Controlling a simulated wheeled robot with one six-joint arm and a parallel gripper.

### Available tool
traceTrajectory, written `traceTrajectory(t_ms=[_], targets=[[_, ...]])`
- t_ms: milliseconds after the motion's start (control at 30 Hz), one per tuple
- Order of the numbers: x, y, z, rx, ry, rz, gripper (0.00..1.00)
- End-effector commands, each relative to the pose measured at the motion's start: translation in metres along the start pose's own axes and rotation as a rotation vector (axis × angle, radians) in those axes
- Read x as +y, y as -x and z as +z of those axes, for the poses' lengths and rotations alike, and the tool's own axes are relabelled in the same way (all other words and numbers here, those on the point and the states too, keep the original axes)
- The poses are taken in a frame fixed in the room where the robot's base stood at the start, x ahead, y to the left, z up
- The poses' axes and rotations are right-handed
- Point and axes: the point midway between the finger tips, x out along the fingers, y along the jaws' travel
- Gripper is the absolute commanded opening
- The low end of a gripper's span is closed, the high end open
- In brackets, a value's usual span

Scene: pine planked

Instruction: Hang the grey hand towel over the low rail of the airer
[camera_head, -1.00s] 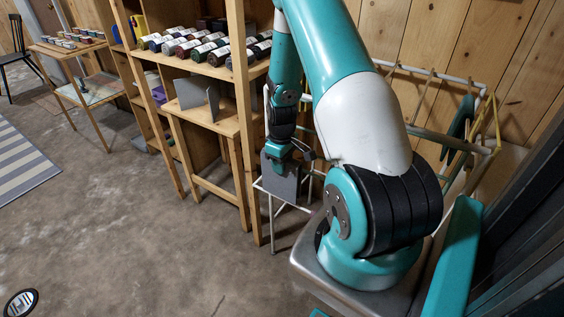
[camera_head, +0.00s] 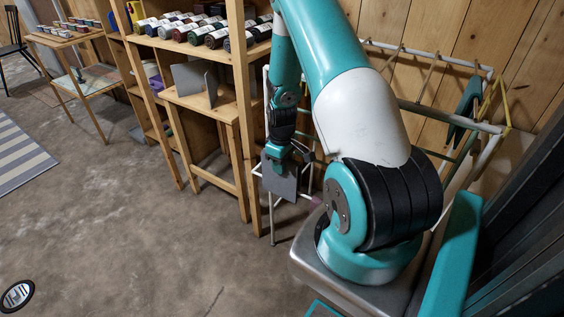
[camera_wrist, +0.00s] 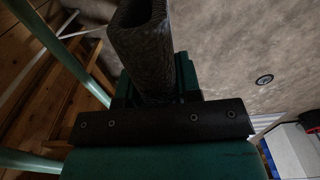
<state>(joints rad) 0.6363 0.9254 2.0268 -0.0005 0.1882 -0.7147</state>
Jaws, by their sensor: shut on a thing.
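The grey hand towel (camera_head: 281,184) hangs folded from my gripper (camera_head: 279,161), which is shut on its upper part. In the wrist view the towel (camera_wrist: 143,45) is a dark folded piece standing out from between the jaws (camera_wrist: 155,95). The airer (camera_head: 433,56), a frame of pale and green tubes, stands by the plank wall, partly hidden behind my arm. Some of its white tubes show close around the towel in the head view. Pale green tubes (camera_wrist: 62,48) also cross the left of the wrist view. I cannot tell whether the towel touches a rail.
A wooden shelf unit (camera_head: 240,100) with several bottles (camera_head: 205,33) stands left of the airer. A dark green item (camera_head: 464,103) hangs at the airer's right end. A striped rug (camera_head: 22,155) lies far left.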

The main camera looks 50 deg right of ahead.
Motion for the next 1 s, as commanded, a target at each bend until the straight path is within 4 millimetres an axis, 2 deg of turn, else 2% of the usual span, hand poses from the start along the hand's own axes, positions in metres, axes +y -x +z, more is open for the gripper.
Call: traceTrajectory(t_ms=[1000], targets=[[0.000,-0.067,0.000,0.000,0.000,0.000,0.19]])
